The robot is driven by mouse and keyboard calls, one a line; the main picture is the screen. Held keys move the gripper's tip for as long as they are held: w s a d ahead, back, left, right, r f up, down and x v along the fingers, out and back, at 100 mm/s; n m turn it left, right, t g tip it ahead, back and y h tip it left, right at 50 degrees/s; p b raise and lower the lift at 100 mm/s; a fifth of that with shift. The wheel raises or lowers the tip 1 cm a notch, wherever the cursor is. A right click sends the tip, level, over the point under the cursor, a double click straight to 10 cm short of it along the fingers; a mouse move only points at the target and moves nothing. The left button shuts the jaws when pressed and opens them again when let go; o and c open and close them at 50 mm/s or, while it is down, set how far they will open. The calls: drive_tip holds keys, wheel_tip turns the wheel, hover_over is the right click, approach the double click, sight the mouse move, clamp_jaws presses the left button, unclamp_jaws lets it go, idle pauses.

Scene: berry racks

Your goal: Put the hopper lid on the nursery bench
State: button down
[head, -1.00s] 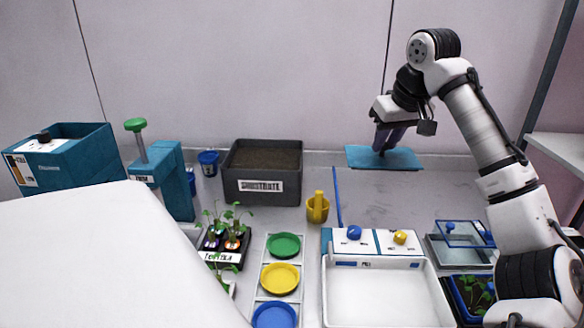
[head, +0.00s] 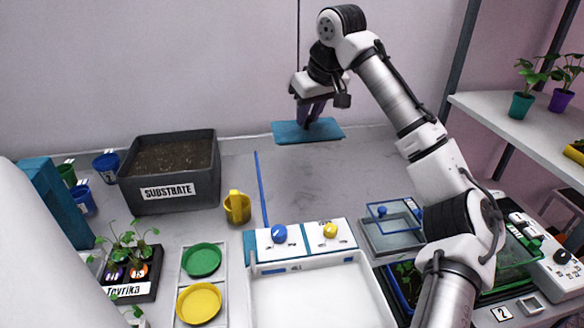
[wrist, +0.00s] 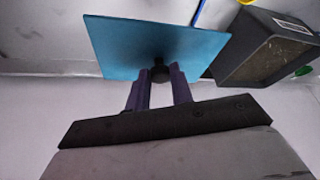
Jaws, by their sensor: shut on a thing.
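The hopper lid is a flat teal plate (head: 290,133) with a dark knob (wrist: 159,72) in its middle. My gripper (head: 312,118) is shut on that knob and holds the lid roughly level above the back of the grey nursery bench (head: 345,175). In the wrist view my purple fingers (wrist: 158,92) stand on either side of the knob, and the lid (wrist: 125,45) spreads out beyond them. The fingertips partly hide the knob.
A substrate box (head: 150,205) and a yellow cup (head: 237,208) stand left of the lid. A white sink-like tray (head: 318,290) with a blue and a yellow knob is in front. A shelf (head: 520,130) with potted plants is at right. The bench's back middle is clear.

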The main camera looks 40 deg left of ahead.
sight(322, 141)
wheel_tip(322, 141, down, 17)
drive_tip(key=shift+r+p, duration=0.15)
drive_tip(key=shift+p, duration=0.75)
drive_tip(key=c, duration=1.2)
unclamp_jaws()
drive_tip(key=shift+w, duration=0.1)
drive_tip(key=shift+c, duration=0.2)
drive_tip(key=b+v, duration=0.2)
drive_tip(key=v, duration=1)
drive_tip(key=shift+r, duration=0.1)
